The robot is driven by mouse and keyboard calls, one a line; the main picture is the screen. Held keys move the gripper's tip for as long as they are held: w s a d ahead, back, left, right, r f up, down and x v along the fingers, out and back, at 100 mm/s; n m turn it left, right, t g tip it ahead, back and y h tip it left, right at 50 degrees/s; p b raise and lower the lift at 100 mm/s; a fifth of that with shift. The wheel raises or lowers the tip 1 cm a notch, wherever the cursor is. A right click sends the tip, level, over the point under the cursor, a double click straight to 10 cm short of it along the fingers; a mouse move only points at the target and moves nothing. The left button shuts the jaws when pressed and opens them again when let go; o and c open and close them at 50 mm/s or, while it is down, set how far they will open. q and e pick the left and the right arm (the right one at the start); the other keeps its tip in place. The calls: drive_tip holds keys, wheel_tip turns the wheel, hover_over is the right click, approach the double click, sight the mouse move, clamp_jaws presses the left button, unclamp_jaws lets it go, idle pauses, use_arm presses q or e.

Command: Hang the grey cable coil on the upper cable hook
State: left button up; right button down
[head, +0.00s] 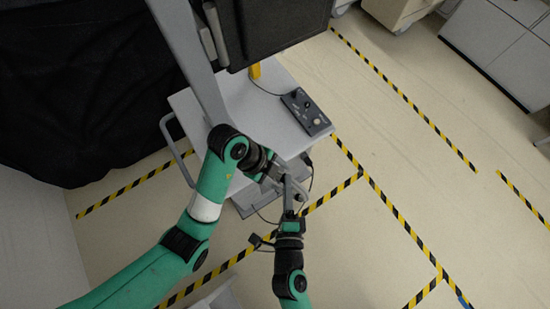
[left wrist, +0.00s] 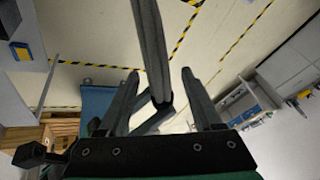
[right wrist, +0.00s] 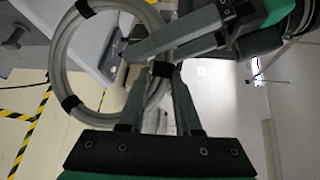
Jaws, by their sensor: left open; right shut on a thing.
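The grey cable coil (right wrist: 64,60) is a ring with black ties, filling the upper left of the right wrist view. My right gripper (right wrist: 160,78) is shut on its near side at a tie; in the head view it (head: 289,193) is beside the cart. My left gripper (head: 278,174) is open close to it. In the left wrist view the left fingers (left wrist: 162,80) stand either side of a grey length, which looks like the coil edge-on. Whether they touch it I cannot tell. A left-arm finger crosses the coil in the right wrist view. I cannot make out the upper cable hook clearly.
The cart's grey top (head: 205,112) lies just behind my grippers, with a black control box (head: 306,112) on it and a dark screen (head: 275,22) above. A dark cover (head: 70,90) hangs at left. Taped floor (head: 390,150) is open to the right; grey cabinets (head: 500,48) stand beyond.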

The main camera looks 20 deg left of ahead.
use_arm(q)
drive_tip(key=shift+x, duration=1.45)
clamp_jaws()
use_arm(e)
drive_tip(key=shift+r, duration=0.1)
drive_tip(key=c, duration=0.5)
unclamp_jaws()
use_arm(q)
drive_tip(key=shift+w+r, duration=0.1)
